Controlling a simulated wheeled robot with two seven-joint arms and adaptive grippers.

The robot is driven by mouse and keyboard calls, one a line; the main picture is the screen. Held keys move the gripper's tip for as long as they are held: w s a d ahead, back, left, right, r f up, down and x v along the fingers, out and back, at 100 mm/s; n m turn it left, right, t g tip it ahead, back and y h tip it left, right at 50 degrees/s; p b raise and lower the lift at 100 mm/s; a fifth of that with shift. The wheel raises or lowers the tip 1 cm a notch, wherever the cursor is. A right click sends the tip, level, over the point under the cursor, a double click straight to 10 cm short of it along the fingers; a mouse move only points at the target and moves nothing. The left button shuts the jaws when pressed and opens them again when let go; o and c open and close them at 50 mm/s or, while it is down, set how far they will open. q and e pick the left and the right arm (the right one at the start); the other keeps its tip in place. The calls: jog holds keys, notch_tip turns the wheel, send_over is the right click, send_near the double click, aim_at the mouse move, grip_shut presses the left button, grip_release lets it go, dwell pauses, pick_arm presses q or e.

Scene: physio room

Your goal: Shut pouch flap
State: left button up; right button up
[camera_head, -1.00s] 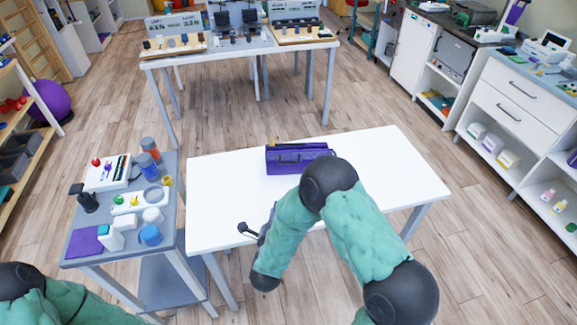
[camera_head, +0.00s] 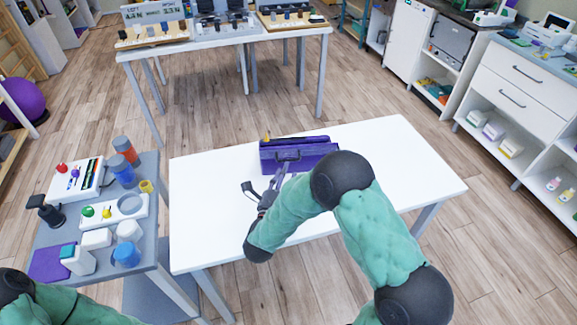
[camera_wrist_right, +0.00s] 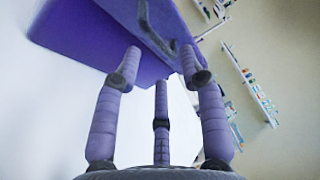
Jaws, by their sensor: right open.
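The purple pouch (camera_head: 298,153) stands on the white table, near the middle of its far half. A grey handle-like loop shows on its near face, and a yellow-orange tip sticks up at its left end. My right gripper (camera_head: 270,186) is just in front of the pouch, with its fingers spread. In the right wrist view the pouch (camera_wrist_right: 80,35) fills the upper left, and my right gripper's open fingers (camera_wrist_right: 158,75) reach up to it with nothing between them. I cannot tell whether they touch it. The left gripper is out of view; only part of my left arm shows.
The white table (camera_head: 215,215) is otherwise clear. A grey side table (camera_head: 150,200) on the left holds bottles, cups, a black pump bottle and a purple cloth. A display table (camera_head: 215,47) stands behind, and white drawers (camera_head: 515,90) stand at the right.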

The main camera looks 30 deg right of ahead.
aim_at(299, 156)
jog(key=x, duration=0.4)
jog(key=shift+w+d+b, duration=0.1)
jog(key=shift+b, duration=0.3)
